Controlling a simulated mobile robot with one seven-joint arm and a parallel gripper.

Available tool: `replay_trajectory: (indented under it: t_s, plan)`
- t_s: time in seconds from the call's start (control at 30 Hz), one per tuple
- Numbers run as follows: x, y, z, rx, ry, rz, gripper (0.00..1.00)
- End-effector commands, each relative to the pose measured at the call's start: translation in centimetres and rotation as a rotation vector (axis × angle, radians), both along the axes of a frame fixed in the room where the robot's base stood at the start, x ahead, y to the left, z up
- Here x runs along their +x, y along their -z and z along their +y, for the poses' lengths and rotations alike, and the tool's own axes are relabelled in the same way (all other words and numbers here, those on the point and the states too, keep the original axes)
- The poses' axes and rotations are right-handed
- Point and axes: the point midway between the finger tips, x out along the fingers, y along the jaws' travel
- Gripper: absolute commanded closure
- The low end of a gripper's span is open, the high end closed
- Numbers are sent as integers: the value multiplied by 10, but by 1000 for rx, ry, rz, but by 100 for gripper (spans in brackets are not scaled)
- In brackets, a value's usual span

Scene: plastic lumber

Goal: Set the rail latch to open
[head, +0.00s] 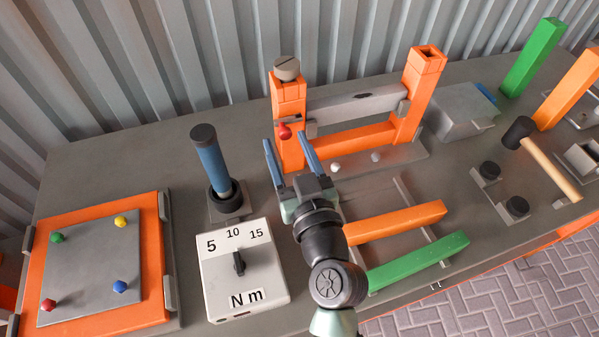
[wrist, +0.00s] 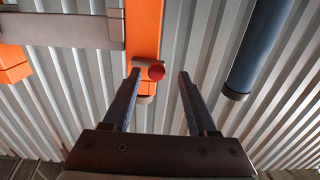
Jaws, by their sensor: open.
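The rail latch shows as a small red knob (head: 285,131) on the front of the left orange post (head: 290,92). The knob also shows in the wrist view (wrist: 156,72), with small grey parts near it on the post. A grey rail (head: 350,103) spans between the left post and the right orange post (head: 424,75). My gripper (head: 284,139) is open, its two blue fingers pointing at the left post. In the wrist view the knob appears between the fingertips (wrist: 158,74), with visible space on both sides. I cannot tell how deep it lies between them, or the latch's setting.
A blue-handled tool (head: 212,165) stands upright left of my gripper. A torque box (head: 244,270) with a dial is nearer, beside my arm. Orange (head: 395,221) and green (head: 418,260) bars lie at right. A grey plate (head: 90,268) on an orange board is far left.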

Motion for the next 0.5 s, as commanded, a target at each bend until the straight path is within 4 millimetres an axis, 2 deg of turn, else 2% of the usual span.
replay_trajectory:
  t_s: [0.3, 0.5]
  plan:
    - [-62, 5, -20, -1, 2, 2, 42]
    - [-96, 4, -31, -1, 0, 3, 42]
